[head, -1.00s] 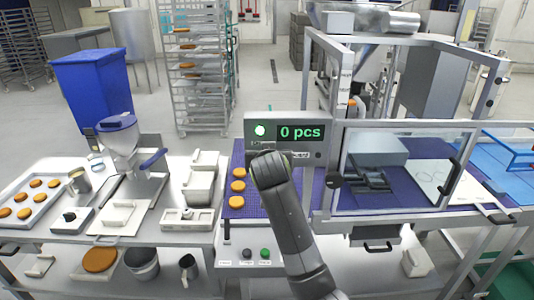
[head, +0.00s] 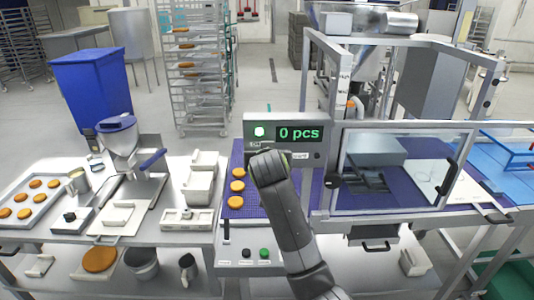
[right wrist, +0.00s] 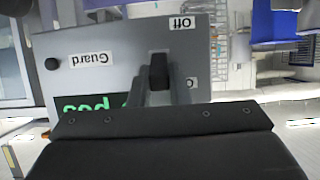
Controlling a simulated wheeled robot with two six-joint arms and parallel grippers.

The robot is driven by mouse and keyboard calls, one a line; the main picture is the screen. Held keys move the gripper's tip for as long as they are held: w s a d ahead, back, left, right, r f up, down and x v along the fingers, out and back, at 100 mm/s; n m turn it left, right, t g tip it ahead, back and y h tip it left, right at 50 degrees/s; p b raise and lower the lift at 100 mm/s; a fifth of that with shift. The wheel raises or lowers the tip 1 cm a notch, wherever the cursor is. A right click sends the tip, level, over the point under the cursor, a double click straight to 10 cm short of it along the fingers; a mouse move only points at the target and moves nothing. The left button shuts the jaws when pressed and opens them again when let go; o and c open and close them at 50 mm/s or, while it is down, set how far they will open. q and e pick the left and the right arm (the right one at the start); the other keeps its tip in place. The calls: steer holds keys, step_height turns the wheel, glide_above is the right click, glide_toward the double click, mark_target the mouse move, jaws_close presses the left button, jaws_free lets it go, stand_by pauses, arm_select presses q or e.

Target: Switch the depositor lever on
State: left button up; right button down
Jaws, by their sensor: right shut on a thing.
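The control panel (head: 317,148) stands over the conveyor in the head view, with a lit green lamp and a display reading "0 pcs". In the right wrist view the panel (right wrist: 110,65) appears upside down. A dark lever (right wrist: 158,68) sits on it beside an "Off" label; a second label, starting with "O", is mostly hidden. My right gripper (right wrist: 158,88) is shut on the lever, a finger on each side. In the head view my right arm's wrist hides the lever and fingertips. My left gripper is not in view.
A black "Guard" knob (right wrist: 52,63) is on the same panel. Orange rounds (head: 237,187) lie on the purple conveyor below. A clear guard (head: 395,165) encloses the belt to the right. A hopper machine (head: 120,140) stands on the left table.

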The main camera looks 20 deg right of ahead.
steer(key=shift+r+g+p, duration=0.3)
steer(key=shift+r+p, duration=0.1)
steer(key=shift+p, duration=0.45)
steer(key=shift+w+g, duration=0.15)
steer(key=shift+g, duration=0.15)
steer(key=c, duration=1.4)
jaws_free()
steer(key=shift+w+f, duration=0.1)
steer(key=shift+o, duration=0.2)
